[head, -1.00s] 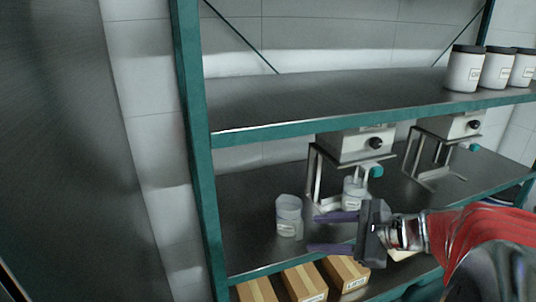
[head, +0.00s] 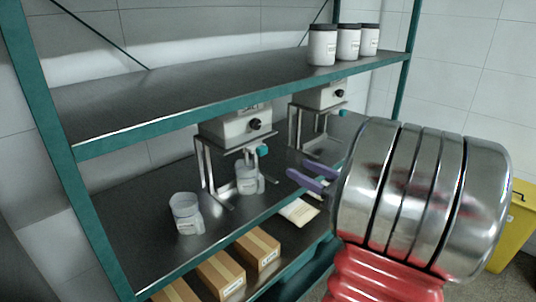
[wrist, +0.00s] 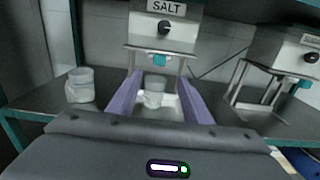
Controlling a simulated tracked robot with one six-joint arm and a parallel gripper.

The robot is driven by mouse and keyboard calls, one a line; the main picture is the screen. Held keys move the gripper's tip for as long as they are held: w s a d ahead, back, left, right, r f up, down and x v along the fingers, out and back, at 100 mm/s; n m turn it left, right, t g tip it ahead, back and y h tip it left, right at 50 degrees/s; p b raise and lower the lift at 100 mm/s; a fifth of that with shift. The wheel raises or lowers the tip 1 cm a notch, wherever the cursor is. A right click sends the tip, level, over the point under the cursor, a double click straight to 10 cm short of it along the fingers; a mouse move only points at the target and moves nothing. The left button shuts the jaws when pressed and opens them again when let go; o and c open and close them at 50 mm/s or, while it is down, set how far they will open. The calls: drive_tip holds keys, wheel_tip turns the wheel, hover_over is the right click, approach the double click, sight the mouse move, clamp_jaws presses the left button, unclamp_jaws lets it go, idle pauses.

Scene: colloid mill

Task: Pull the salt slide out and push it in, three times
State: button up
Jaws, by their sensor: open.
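The salt dispenser (head: 236,128) is a pale box on a metal stand on the middle shelf. Its SALT label shows in the wrist view (wrist: 166,7). A teal-tipped slide (head: 262,149) sticks out below the box, and it shows centrally in the wrist view (wrist: 160,60). A white jar (head: 247,179) stands under it. My gripper (head: 298,168) has purple fingers, spread and empty, in front of the dispenser. In the wrist view the fingers (wrist: 160,77) frame the jar, with the teal tip above and beyond them. Nothing is between the fingers. My wrist hides part of the shelf's right side.
A second dispenser (head: 322,96) stands to the right. An open translucent cup (head: 186,214) is on the left of the shelf. Boxes (head: 258,249) and a pale packet (head: 299,211) lie below. Lidded jars (head: 322,46) stand above. A yellow bin (head: 515,228) is at right.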

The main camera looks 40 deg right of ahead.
sight(265, 151)
drive_tip(key=w, duration=1.3)
drive_tip(key=shift+w+a, duration=0.25)
drive_tip(key=shift+w, duration=0.15)
drive_tip(key=shift+c, duration=0.7)
clamp_jaws()
